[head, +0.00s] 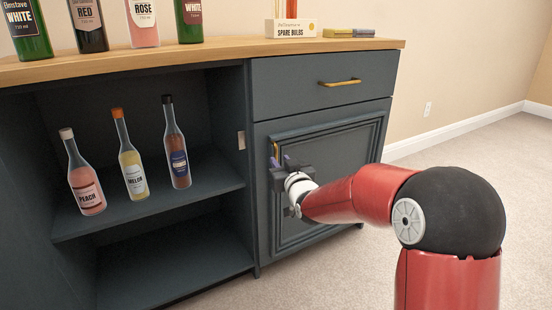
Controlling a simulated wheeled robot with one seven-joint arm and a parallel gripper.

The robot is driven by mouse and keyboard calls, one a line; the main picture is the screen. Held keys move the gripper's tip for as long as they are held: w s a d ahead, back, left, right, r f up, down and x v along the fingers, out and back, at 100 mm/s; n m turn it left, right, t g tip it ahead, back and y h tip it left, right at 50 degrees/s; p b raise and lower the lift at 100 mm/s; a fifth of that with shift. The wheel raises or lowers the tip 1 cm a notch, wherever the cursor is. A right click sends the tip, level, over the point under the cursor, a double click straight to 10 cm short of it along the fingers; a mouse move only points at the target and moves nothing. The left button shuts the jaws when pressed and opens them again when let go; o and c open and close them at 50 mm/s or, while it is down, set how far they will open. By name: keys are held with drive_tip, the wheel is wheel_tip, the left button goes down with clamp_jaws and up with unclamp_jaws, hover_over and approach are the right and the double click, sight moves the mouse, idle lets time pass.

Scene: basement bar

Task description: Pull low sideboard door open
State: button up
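The low sideboard (250,180) is dark blue-grey with a wooden top. Its door (345,165) is a framed panel at the lower right, below a drawer, and it looks closed. A brass vertical handle (276,151) shows at the door's left edge, partly hidden by my gripper. My gripper (276,162) is right at this handle, with its fingers pointing toward the door. The fingers are small and dark in the view, and I cannot tell whether they are closed on the handle or only around it.
A drawer (322,80) with a brass pull (340,82) is above the door. Open shelves at left hold bottles, including a peach bottle (83,178). More bottles, a spare bulbs box (290,28) and a yellow-grey item (348,33) stand on top. Carpet (480,165) at right is clear.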

sight(276, 155)
drive_tip(key=x, duration=0.5)
drive_tip(key=shift+w, duration=0.1)
clamp_jaws()
